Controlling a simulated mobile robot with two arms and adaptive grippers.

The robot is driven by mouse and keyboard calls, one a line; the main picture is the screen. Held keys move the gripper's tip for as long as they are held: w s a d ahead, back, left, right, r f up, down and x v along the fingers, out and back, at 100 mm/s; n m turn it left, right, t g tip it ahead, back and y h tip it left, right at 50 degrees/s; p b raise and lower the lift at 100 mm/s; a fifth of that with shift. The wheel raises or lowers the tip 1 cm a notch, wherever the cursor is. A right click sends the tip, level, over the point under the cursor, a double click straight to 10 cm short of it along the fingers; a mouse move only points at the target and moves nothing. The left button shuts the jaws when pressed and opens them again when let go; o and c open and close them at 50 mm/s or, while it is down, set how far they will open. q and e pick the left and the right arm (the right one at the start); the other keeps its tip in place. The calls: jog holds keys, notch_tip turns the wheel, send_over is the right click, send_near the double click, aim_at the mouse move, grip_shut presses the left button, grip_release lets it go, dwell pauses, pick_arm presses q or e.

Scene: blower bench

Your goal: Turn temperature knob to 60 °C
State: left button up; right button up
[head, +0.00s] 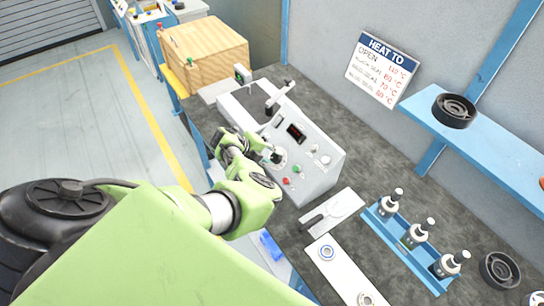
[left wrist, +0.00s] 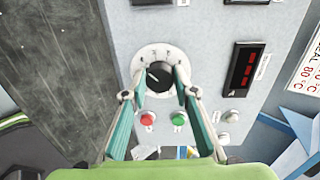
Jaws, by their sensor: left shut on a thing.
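The temperature knob (left wrist: 158,76) is black with a white pointer line, on a round white dial (left wrist: 140,60) on the sloped face of a grey control box (head: 318,165). In the left wrist view the pointer aims to the upper left; the dial marks are too small to read. My left gripper (left wrist: 160,82) has its fingers on both sides of the knob and is shut on it. In the head view the left gripper (head: 268,158) reaches the box from the left and partly hides the knob. A red display (left wrist: 247,68) is on the panel; its digits are unreadable. My right gripper is not in view.
Below the knob are a red button (left wrist: 147,119) and a green button (left wrist: 178,119). A "HEAT TO" sign (head: 382,69) hangs on the wall. A blue rack (head: 425,266) with bottles and a white plate with a dark-handled tool (head: 340,210) lie on the bench.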

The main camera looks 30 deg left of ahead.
pick_arm(q)
jog(key=o, duration=1.1)
jog(key=shift+s+a+r, duration=0.25)
jog(key=shift+s+r, duration=0.15)
jog(key=shift+r, duration=0.1)
jog(key=v, duration=1)
jog(key=shift+s+r, duration=0.2)
jog(key=shift+r, duration=0.05)
